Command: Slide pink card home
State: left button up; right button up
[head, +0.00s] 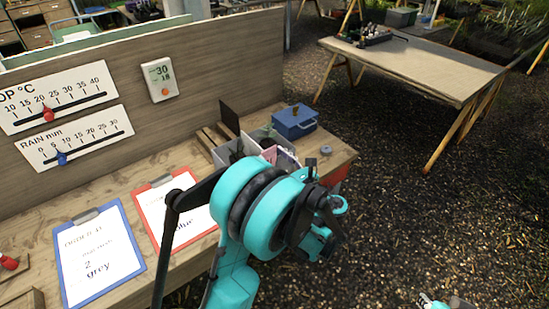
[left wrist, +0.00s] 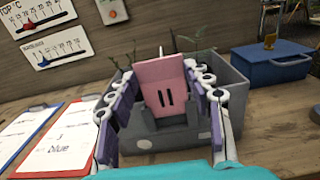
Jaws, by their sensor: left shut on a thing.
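The pink card (left wrist: 160,82), with two dark slots in it, stands upright between the fingers of my left gripper (left wrist: 164,100). The gripper is shut on the card from both sides. The card is at the front of a grey bin (left wrist: 222,125), above a grey holder (left wrist: 165,135) on its near face. I cannot tell how deep its lower edge sits. In the head view the grey bin (head: 226,155) stands at the right end of the bench, and my teal left wrist hides much of the area.
A blue box (head: 295,122) stands right of the bin. Blue (head: 75,282) and red (head: 149,243) clipboards lie left on the bench (head: 105,194). Gauge boards hang on the back panel. Green sprigs (left wrist: 193,40) rise in or behind the bin. Another table (head: 425,68) stands apart.

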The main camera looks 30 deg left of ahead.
pick_arm(q)
jog(key=shift+f, duration=0.4)
jog(key=o, duration=0.8)
jog(key=shift+d, duration=0.1)
jog(key=v, duration=1.1)
jog(key=shift+s+d, duration=0.15)
jog(key=shift+d, duration=0.25)
